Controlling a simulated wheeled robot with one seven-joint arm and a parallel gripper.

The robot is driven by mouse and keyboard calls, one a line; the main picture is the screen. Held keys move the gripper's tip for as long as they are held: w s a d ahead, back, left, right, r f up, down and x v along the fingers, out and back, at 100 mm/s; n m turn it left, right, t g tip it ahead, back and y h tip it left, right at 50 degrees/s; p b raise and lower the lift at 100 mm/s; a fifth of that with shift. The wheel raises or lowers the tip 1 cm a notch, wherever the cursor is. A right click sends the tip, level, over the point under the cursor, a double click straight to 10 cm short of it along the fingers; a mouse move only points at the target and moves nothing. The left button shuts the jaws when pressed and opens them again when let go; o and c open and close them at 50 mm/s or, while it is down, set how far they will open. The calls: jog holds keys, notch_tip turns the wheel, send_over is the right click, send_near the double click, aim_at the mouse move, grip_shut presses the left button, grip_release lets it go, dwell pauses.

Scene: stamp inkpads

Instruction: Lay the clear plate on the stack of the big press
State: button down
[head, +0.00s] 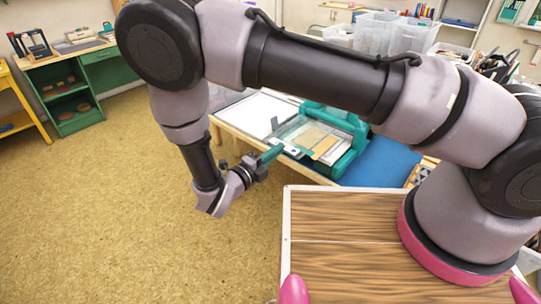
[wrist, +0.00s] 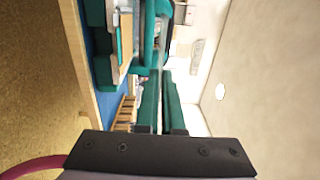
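The big press (head: 350,135) is a teal frame on the worktable, right of my gripper in the head view. Its stack shows a tan sheet (head: 325,147) between the teal sides. The clear plate (head: 299,129) looks like a see-through sheet with a pale edge, reaching over the left part of the press. My gripper (head: 273,153) has teal fingers at its near left edge. In the wrist view the fingers (wrist: 162,100) are close together with a thin strip between them. They appear shut on the plate's edge. Whether the plate touches the stack cannot be told.
A white board (head: 258,114) lies on the table left of the press. A blue mat (head: 385,163) lies to the right. Clear bins (head: 395,35) stand behind. A wooden-topped surface (head: 340,245) is in front. Open floor (head: 100,210) is at the left.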

aim_at(290, 141)
jog(key=x, duration=0.6)
jog(key=shift+f, duration=0.2)
jog(key=shift+w+d+f, duration=0.1)
jog(key=shift+w+f, duration=0.05)
jog(key=shift+f, duration=0.6)
jog(key=shift+f, duration=0.1)
jog(key=shift+d+f, duration=0.1)
jog(key=shift+f, duration=0.05)
jog(key=shift+w+f, duration=0.1)
jog(key=shift+w, duration=0.05)
jog(key=shift+w+d+f, duration=0.35)
jog(key=shift+w+f, duration=0.05)
jog(key=shift+f, duration=0.2)
jog(key=shift+w+d+f, duration=0.3)
jog(key=shift+w+f, duration=0.1)
jog(key=shift+f, duration=0.15)
